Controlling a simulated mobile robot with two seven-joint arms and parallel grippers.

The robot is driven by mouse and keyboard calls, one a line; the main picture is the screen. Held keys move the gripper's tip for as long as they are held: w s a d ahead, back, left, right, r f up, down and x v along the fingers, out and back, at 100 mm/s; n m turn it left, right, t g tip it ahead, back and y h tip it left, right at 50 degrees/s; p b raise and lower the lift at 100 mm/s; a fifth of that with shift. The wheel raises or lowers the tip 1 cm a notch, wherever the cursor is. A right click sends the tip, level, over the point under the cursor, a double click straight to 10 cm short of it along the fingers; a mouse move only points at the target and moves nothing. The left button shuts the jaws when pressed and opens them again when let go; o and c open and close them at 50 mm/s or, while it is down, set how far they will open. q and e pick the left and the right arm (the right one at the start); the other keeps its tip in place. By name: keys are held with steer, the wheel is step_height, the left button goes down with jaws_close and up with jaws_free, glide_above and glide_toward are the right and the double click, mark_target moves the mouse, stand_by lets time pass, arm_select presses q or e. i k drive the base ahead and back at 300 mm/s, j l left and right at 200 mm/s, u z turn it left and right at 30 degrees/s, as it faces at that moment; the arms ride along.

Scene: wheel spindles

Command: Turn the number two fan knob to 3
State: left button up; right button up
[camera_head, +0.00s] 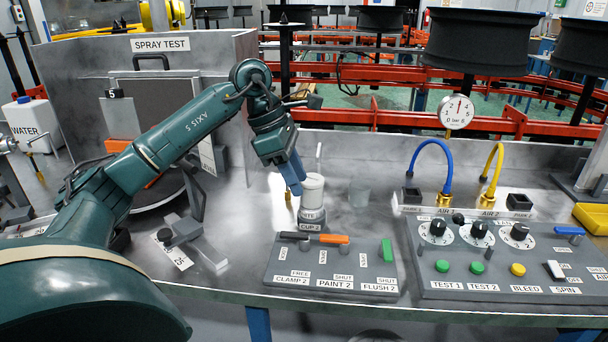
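Three black knobs on white numbered dials sit in a row on the grey right-hand panel (415,285): the left knob (437,228), the middle knob (479,230) and the right knob (519,232). Their name labels and exact settings are too small to read, so I cannot tell which is fan knob two. My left gripper (294,178) hangs with blue fingers pointing down, close to a white cylinder (313,190) and well left of the dials. Whether its fingers are apart or touching the cylinder is unclear. My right gripper is not in view.
Below the dials are two green buttons (442,266), a yellow button (518,269) and a white-tipped lever (554,269). Blue (434,146) and yellow (497,165) hoses arch behind the dials. The clamp, paint and flush panel (283,268) stands left of the dial panel.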

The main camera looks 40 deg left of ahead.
mark_target(519, 231)
steer(key=k, duration=1)
